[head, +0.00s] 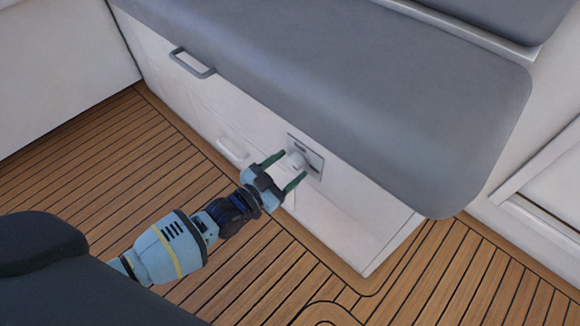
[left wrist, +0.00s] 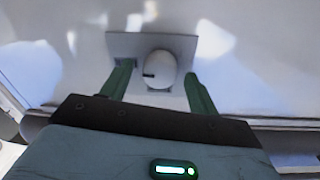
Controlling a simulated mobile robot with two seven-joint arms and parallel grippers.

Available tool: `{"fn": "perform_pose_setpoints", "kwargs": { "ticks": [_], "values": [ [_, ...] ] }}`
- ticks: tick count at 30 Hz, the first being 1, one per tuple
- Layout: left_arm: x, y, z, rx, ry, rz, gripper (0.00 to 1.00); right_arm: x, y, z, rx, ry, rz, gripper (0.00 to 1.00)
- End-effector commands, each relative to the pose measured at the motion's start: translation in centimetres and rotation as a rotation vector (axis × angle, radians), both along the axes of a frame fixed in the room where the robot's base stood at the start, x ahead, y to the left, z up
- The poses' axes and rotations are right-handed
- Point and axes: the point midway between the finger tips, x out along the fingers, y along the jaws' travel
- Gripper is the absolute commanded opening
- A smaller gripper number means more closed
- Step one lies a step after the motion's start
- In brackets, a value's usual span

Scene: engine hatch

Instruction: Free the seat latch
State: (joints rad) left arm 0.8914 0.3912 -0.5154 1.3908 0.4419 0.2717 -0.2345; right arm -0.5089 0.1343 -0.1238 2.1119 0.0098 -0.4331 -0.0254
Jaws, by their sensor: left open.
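The seat latch (head: 297,159) is a pale rounded knob on a grey rectangular plate (head: 317,163) on the white front of the seat base. My left gripper (head: 291,166) is open, with its two green fingers pointing at the latch. The fingers stand on both sides of the knob and overlap the lower plate in the picture. I cannot tell whether they touch it. My right gripper is not in view.
A grey seat cushion (head: 330,80) overhangs the seat base. A grey handle (head: 192,63) sits at its upper left, and a white handle (head: 232,150) sits lower, left of the latch. The plank floor (head: 130,165) in front is clear.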

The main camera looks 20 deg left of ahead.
Motion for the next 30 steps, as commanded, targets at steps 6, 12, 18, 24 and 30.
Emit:
{"fn": "perform_pose_setpoints", "kwargs": {
  "ticks": [6,12,18,24,30],
  "values": [
    [0.85,-0.35,0.03,0.000,0.000,0.000,0.60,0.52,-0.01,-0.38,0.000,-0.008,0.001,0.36],
    [0.84,-0.34,0.07,0.000,0.000,0.000,0.60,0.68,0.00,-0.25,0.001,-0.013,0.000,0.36],
    [0.82,-0.33,0.06,0.000,0.000,0.000,0.34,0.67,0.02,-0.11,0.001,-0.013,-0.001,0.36],
    [0.82,-0.33,0.05,-0.001,0.000,0.000,0.16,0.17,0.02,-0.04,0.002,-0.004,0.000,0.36],
    [0.80,-0.33,0.03,-0.024,0.009,0.000,0.16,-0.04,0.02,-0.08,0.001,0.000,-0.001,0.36]
  ]
}}
